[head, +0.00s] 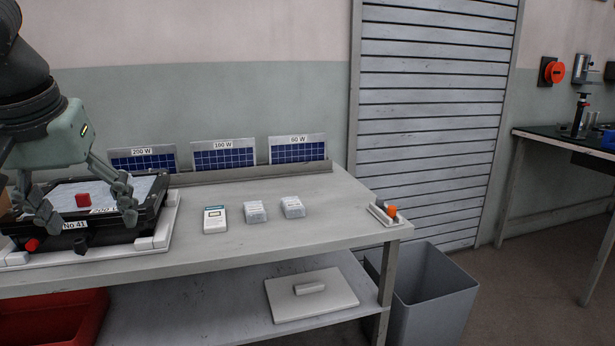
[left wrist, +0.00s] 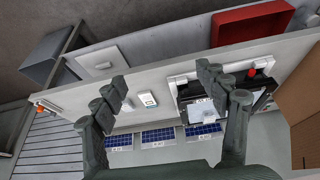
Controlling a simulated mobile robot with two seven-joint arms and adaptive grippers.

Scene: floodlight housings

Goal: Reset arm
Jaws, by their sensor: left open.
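My left gripper (head: 85,212) comes in from the left in the head view. Its fingers are spread wide apart and hold nothing. It hangs over a black floodlight housing (head: 148,222) labelled No 41, with one finger in front of each side of it. The fingers also show wide apart in the left wrist view (left wrist: 162,80), and part of the housing (left wrist: 183,95) shows beside the right finger. Whether the fingers touch the housing cannot be told. My right gripper is in neither view.
The housing lies in a white frame (head: 172,219) on a grey workbench (head: 330,212). Small solar panels (head: 224,155) stand at the back. A white device (head: 215,219) and two small packs (head: 255,212) lie mid-bench. A grey bin (head: 440,296) stands at right, a red crate (head: 70,318) below.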

